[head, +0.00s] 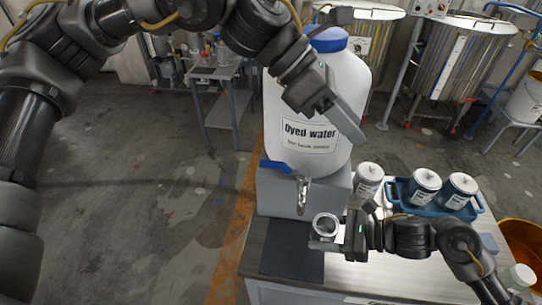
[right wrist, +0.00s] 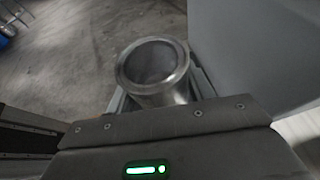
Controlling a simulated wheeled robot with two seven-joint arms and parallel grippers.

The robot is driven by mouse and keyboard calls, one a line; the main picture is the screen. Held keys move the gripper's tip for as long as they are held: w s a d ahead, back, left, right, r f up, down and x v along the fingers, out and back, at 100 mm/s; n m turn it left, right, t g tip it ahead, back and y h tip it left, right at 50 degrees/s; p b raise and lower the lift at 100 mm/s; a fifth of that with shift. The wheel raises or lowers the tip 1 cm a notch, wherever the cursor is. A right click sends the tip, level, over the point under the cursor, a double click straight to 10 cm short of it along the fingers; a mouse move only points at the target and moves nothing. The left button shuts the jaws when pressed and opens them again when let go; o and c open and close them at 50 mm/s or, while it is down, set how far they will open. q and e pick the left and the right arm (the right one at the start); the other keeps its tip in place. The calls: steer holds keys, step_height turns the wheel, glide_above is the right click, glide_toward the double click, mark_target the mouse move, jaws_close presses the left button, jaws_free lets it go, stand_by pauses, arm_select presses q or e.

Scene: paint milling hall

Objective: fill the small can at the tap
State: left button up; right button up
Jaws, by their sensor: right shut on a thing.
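A large white tank (head: 315,95) labelled "Dyed water" stands on a grey block. Its metal tap (head: 302,192) points down at the front, with a blue lever (head: 276,167) at its upper left. My right gripper (head: 332,240) is shut on the small open metal can (head: 325,224), which sits right of and a little below the tap in the head view. In the right wrist view the can's mouth (right wrist: 153,64) shows a grey inside and no visible liquid. My left gripper (head: 345,120) is in front of the tank, above the tap and apart from the lever; its jaw gap is unclear.
A dark mat (head: 285,252) lies on the counter below the tap. A lidded can (head: 367,182) stands right of the tank, beside a blue tray (head: 478,211) holding two more. An orange bucket (head: 523,245) is at far right. Open floor lies left.

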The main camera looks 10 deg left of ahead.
arm_select(q)
steer(key=a+f+m+t+y, duration=0.1)
steer(key=a+f+t+y, duration=0.1)
steer(key=a+f+y, duration=0.15)
steer(key=t+y, duration=0.2)
steer(key=y, duration=0.4)
glide_toward(271, 162)
steer(key=x, duration=0.8)
steer(key=shift+w+f, duration=0.1)
steer(key=shift+f, duration=0.15)
jaws_close()
